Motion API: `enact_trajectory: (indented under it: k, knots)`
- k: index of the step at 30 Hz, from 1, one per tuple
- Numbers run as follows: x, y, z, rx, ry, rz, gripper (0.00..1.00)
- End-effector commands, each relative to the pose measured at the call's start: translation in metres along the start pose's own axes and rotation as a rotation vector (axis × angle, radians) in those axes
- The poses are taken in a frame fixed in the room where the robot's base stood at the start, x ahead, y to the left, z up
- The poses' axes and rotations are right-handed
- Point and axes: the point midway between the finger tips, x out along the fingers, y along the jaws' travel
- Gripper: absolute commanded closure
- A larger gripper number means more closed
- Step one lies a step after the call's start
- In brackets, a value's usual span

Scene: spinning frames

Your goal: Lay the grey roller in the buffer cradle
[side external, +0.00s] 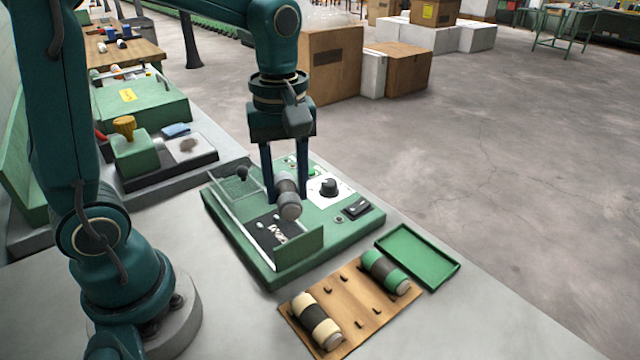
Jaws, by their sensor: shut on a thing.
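My gripper (286,188) points down, with its two fingers shut on the grey roller (289,208). The roller has a dark band and pale grey ends, and one end faces the camera. It is over the green machine panel (325,240); I cannot tell the gap beneath it. A wooden board (362,327) in front of the panel carries a cream roller (315,318) at its left and a green roller (384,271) at its right, both with dark bands. Between them is an empty place with small dark pegs (343,279). No label marks which place is the buffer cradle.
The panel has an upright green plate (299,246), a black knob (328,187) and a rail along its left side. An empty green tray (418,257) lies right of the board. Open floor lies to the right.

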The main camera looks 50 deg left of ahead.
Motion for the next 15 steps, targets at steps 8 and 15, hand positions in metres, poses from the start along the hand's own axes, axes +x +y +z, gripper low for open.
enact_trajectory:
  k: [8,15]
  knots:
    - [-0.011,-0.058,-0.053,-0.123,0.002,0.003,1.00]
    - [-0.019,-0.099,-0.078,-0.318,0.001,0.002,1.00]
